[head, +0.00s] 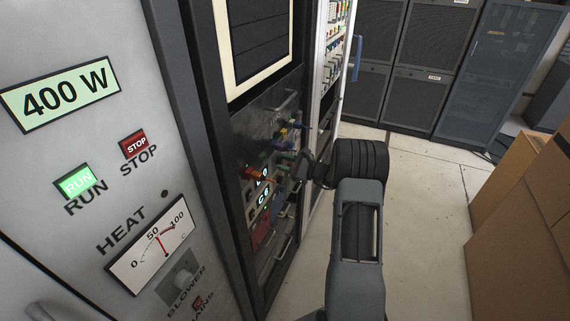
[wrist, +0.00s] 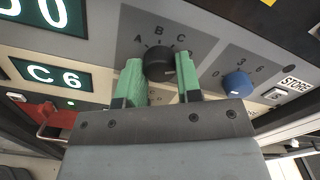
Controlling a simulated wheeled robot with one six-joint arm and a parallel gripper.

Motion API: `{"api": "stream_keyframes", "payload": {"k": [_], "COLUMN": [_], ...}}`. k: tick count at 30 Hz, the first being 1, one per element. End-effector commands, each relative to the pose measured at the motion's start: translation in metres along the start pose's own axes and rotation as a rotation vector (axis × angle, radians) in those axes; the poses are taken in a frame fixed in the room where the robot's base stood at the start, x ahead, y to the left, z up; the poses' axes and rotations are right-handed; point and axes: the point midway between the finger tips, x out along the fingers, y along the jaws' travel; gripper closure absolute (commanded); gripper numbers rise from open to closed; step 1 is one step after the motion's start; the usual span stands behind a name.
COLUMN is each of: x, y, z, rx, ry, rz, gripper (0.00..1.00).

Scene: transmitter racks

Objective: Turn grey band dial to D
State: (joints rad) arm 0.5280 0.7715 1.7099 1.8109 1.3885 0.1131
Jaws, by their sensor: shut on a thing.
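The band dial (wrist: 160,62) is a dark grey round knob on a grey panel in the wrist view. The letters A, B and C arc above it; D is not visible. Its pointer mark cannot be made out. My gripper (wrist: 160,72) has its two green fingers on either side of the knob, shut on it. In the head view my gripper (head: 297,170) reaches left to the rack front, and the dial itself cannot be picked out there.
A blue knob (wrist: 237,85) with number marks sits right of the band dial, near a STORE button (wrist: 277,94). A display reading C6 (wrist: 54,77) and a red part (wrist: 50,117) lie left. Cardboard boxes (head: 520,200) stand at right; the floor between is clear.

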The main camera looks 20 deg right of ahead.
Motion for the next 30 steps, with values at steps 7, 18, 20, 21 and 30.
{"api": "stream_keyframes", "payload": {"k": [7,18,20,21,30], "x": [-0.0001,-0.0001,0.0000,0.0000,-0.0004], "y": [0.0003,0.0003,0.0003,0.0003,0.0001], "z": [-0.0002,-0.0003,-0.0003,-0.0002,-0.0002], "rx": [0.019,0.018,0.018,0.018,0.017], "ry": [0.001,0.000,0.000,0.000,0.000], "rz": [0.001,0.000,0.000,0.000,0.000], "gripper": [0.91,0.58,0.52,0.49,0.42]}}
